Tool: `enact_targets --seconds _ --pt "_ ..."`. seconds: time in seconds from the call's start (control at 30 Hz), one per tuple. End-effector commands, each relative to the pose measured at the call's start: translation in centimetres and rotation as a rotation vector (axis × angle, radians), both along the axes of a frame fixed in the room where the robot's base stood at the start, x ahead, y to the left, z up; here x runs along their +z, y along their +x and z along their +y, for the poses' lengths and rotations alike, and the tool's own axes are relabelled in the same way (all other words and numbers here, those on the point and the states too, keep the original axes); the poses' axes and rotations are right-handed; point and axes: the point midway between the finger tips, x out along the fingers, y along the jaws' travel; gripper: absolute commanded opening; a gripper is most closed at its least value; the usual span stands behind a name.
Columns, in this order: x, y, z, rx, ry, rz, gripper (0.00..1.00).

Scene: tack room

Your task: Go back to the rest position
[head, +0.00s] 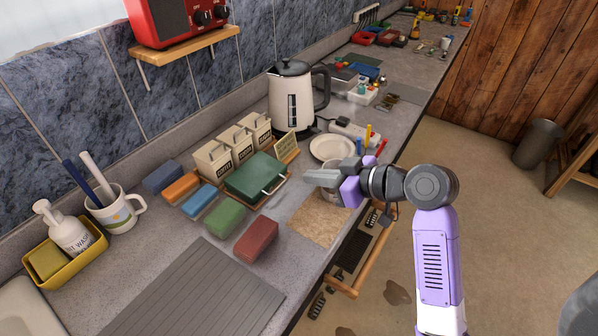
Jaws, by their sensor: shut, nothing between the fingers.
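My gripper (336,180) is at the end of my purple and grey arm, reaching in from the right over the counter's front edge. Its fingers point left, just in front of the white plate (332,148) and over the back of the brown mat (318,219). The fingers are shut and hold nothing that shows. A small round container (331,193) is partly hidden under the gripper; I cannot tell whether they touch.
A green box (256,176) with a handle and several coloured blocks lie left of my gripper. A kettle (293,95) stands behind. An open drawer (345,277) juts out below the counter edge. The floor (505,215) at right is mostly clear; a bin (537,143) stands far back.

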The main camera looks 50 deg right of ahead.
Motion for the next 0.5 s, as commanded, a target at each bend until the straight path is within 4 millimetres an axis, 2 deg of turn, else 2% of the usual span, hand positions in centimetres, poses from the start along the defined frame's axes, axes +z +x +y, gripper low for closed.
enact_targets --seconds 0.03,0.2,0.5 --pt "-0.2 -0.8 -0.1 -0.003 0.000 0.001 0.00" --pt "-0.1 -2.0 -0.1 -0.002 -0.001 0.000 0.00" --pt "0.0 -2.3 -0.1 -0.002 0.004 0.001 0.00"
